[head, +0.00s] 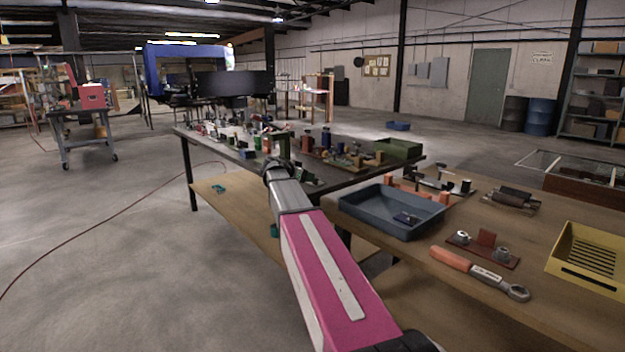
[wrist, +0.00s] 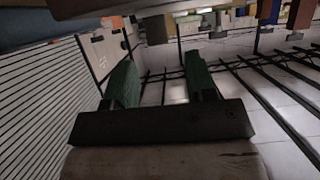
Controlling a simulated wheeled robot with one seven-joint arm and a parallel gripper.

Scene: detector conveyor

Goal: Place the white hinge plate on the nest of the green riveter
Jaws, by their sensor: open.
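My gripper (wrist: 160,75) shows in the wrist view with two green fingers apart and nothing between them. In the head view my pink arm reaches forward, and its dark end (head: 277,168) is at the near edge of the dark table (head: 345,181). A green upright device (head: 283,146) stands on that table just beyond my gripper; it may be the green riveter, but its nest is too small to make out. I cannot pick out the white hinge plate for sure among the small parts on the tables.
A blue tray (head: 372,214) holding a small part stands on the wooden table at right. A wrench with an orange handle (head: 452,260), a red-brown fixture (head: 487,239) and a yellow bin (head: 610,236) are near it. A green bin (head: 402,148) sits on the dark table's right end.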

